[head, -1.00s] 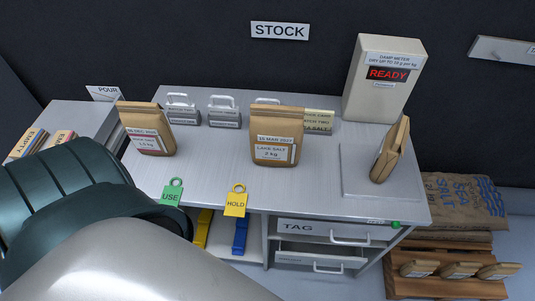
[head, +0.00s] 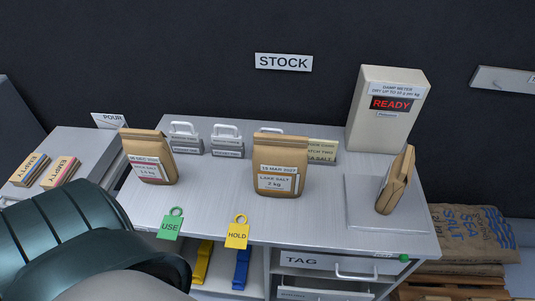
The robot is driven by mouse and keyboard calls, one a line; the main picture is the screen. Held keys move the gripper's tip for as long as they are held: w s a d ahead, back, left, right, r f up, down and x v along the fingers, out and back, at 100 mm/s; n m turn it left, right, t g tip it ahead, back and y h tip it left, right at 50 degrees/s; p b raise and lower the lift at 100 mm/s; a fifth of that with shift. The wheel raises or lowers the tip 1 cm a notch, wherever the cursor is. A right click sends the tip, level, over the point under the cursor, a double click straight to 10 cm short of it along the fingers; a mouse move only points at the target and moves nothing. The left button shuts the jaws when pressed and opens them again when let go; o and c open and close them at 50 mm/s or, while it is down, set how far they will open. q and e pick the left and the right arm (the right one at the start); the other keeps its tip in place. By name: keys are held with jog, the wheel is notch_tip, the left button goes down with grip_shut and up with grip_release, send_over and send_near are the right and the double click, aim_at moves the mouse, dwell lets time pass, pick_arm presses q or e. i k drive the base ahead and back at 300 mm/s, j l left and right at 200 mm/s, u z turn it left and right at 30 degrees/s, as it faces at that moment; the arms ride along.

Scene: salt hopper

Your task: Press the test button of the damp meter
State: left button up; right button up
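The damp meter (head: 388,115) is a beige upright box at the back right of the counter. Its red display (head: 391,103) reads READY. A small green button (head: 404,257) is on the counter's front edge at the right, beside a small label too small to read. A brown paper bag (head: 396,182) stands on the flat plate (head: 360,213) in front of the meter, turned nearly edge-on. A dark teal and grey part of my arm fills the lower left. Neither gripper is in view.
Two salt bags (head: 280,165) (head: 149,157) stand on the counter, with metal handled boxes (head: 228,142) behind them. USE (head: 169,224) and HOLD (head: 237,232) tags hang at the front edge. A TAG drawer (head: 330,264) is below. The counter's front middle is clear.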

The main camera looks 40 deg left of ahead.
aim_at(403, 259)
jog(key=k+l+u, duration=0.15)
jog(key=k+u, duration=0.2)
jog(key=k+l+u, duration=0.1)
jog(key=k+u, duration=0.6)
jog(key=i, duration=0.1)
